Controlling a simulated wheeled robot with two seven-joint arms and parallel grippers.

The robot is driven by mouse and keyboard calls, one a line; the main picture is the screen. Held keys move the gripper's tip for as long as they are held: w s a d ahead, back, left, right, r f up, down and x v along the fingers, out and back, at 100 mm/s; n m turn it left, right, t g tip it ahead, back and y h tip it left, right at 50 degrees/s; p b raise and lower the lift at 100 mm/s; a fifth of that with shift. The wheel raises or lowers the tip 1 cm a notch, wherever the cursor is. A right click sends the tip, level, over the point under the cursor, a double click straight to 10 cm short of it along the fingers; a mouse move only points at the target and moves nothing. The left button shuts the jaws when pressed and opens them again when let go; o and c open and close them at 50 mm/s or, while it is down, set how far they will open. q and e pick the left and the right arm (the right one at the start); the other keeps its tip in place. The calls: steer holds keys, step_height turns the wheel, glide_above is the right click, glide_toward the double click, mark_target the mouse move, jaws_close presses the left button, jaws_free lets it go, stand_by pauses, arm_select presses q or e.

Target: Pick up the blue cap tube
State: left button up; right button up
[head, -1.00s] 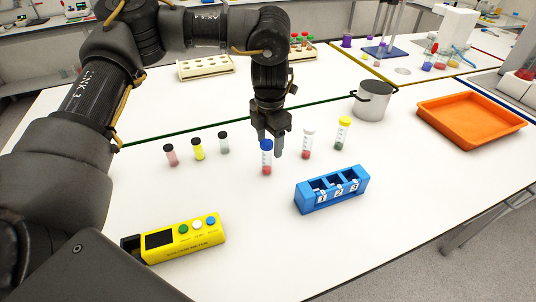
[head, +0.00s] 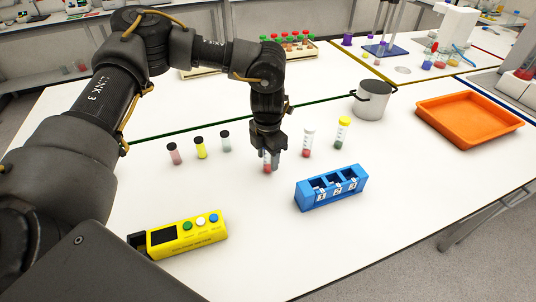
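The blue cap tube (head: 267,167) stands upright on the white table, with red contents at its bottom. Its blue cap is hidden by my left gripper (head: 271,158), which points straight down over it. The fingers reach down around the tube's upper part. I cannot tell whether they press on it. My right gripper is not in view.
A white-capped tube (head: 307,143) and a yellow-capped tube (head: 342,132) stand close to the right. Several black-capped vials, such as the yellow one (head: 200,149), stand to the left. A blue numbered rack (head: 331,188) and a yellow meter (head: 187,234) lie nearer.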

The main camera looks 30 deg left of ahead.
arm_select(q)
steer(key=c, duration=0.8)
steer(key=shift+c, duration=0.2)
